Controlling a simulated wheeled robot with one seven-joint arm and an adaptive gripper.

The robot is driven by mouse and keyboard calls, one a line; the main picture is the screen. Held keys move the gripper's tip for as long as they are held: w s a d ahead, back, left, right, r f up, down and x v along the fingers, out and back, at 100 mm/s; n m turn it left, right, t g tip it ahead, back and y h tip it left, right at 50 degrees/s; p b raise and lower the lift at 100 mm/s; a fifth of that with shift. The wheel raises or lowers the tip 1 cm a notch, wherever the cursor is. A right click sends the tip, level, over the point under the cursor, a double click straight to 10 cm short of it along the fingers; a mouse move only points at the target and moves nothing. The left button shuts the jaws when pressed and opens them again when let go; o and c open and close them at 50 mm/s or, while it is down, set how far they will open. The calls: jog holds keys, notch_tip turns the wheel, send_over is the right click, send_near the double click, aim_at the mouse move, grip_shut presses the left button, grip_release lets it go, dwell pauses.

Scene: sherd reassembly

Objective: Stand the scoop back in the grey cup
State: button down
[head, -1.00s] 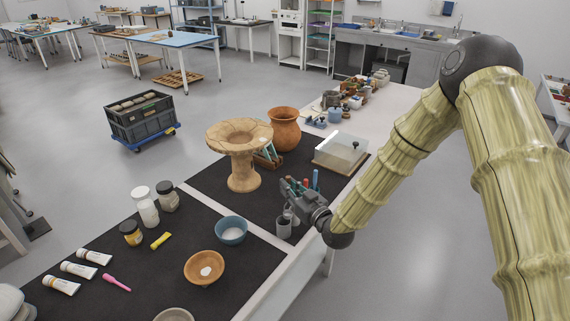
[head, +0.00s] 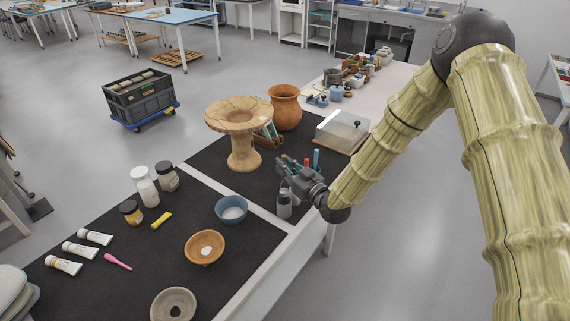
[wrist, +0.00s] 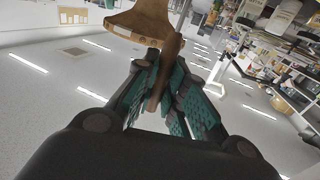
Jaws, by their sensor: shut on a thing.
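The grey cup (head: 284,211) stands on the dark mat near the table's right edge, just below my gripper in the head view. My gripper (head: 284,172) is low over the table, its jaws pointing left, close to and above the cup. In the wrist view my gripper (wrist: 162,85) is shut on a slim brown handle (wrist: 164,65), which I take to be the scoop's. The scoop's other end is not clear. A dark shape sits at the cup's mouth; I cannot tell whether it is the scoop or a finger.
A tall pedestal vessel (head: 241,150) stands left of my gripper; its flared rim fills the top of the wrist view (wrist: 140,20). Blue-handled tools (head: 316,158) stand right behind the gripper. A blue bowl (head: 231,209) and a clear-lidded box (head: 341,131) are nearby.

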aim_at(285, 192)
jog(key=shift+f+b, duration=2.8)
jog(key=shift+f, duration=1.3)
jog(key=c, duration=1.4)
grip_release()
jog(key=v, duration=1.2)
